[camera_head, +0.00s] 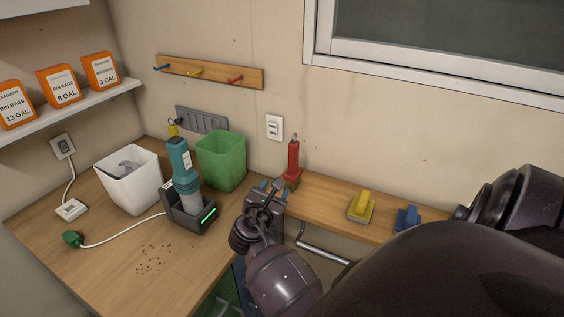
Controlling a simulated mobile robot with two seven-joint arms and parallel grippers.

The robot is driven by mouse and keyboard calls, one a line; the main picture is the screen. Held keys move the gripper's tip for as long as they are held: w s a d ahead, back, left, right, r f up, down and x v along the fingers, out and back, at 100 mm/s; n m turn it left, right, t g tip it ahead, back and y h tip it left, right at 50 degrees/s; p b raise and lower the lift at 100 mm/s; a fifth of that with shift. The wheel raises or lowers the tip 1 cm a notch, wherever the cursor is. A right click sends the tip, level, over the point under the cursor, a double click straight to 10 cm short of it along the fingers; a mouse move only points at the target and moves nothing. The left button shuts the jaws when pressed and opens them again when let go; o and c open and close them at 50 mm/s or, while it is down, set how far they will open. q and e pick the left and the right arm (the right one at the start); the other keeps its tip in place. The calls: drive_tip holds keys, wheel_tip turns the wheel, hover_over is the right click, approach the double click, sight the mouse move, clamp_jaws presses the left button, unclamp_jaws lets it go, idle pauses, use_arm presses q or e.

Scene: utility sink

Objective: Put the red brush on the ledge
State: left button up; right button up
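The red brush (293,160) stands upright at the left end of the wooden ledge (325,198), its handle up and its darker head at the bottom. A gripper, which I take to be my right one (268,188), is just left of and in front of the brush's head. It points away from me toward the wall. Its fingertips are small and partly hidden, so I cannot tell whether they touch the brush or how wide they are apart. My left gripper is not in view.
A yellow brush (361,207) and a blue brush (407,218) lie on the ledge to the right. A green bin (221,160), a teal device in a charging dock (187,205) and a white bin (130,180) stand on the counter. A peg rail (210,73) hangs above.

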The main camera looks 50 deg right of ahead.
drive_tip(key=s+a+f+m+t+y, duration=0.2)
drive_tip(key=s+a+f+m+y, duration=0.15)
drive_tip(key=f, duration=0.35)
drive_tip(key=s+a+f+m+t+y, duration=0.1)
drive_tip(key=s+a+f+m+y, duration=0.25)
drive_tip(key=f+y, duration=0.2)
drive_tip(key=s+a+f+m+y, duration=0.2)
drive_tip(key=s+a+m+y, duration=0.1)
drive_tip(key=s+m, duration=0.2)
drive_tip(key=s+a+f+m+t+y, duration=0.1)
drive_tip(key=s+a+f+m+y, duration=0.1)
drive_tip(key=s+m, duration=0.4)
drive_tip(key=shift+a+f+m+y, duration=0.35)
drive_tip(key=shift+a+m+y, duration=0.15)
drive_tip(key=shift+a+m, duration=0.4)
drive_tip(key=shift+a+f, duration=0.1)
use_arm(q)
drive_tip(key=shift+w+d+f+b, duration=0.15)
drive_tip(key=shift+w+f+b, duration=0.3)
drive_tip(key=shift+b, duration=0.7)
use_arm(e)
drive_tip(key=shift+w+f+t, duration=0.3)
drive_tip(key=shift+w+f, duration=0.1)
drive_tip(key=shift+f, duration=0.1)
